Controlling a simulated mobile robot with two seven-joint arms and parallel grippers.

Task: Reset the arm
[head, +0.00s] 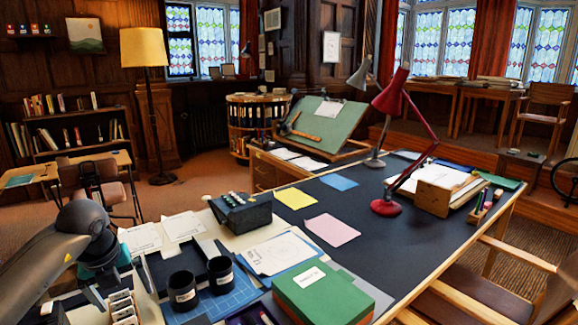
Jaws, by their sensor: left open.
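My left arm (50,245) comes in from the left edge, with a pale forearm and a dark grey wrist joint. My left gripper (100,295) points down over the near left corner of the dark desk (320,192). Its jaws are open and I see nothing held between them, though the fingertips are small and partly hard to make out. It is left of two black cups (182,292) and close to a row of small labelled boxes (122,308). I cannot tell whether it touches them. My right gripper is out of view.
A green box (322,290) stands at the near edge, and a dark pen holder (240,213) behind the cups. A red lamp (386,207) and a wooden file box (440,195) stand farther right. The desk's middle is mostly clear, with flat coloured sheets.

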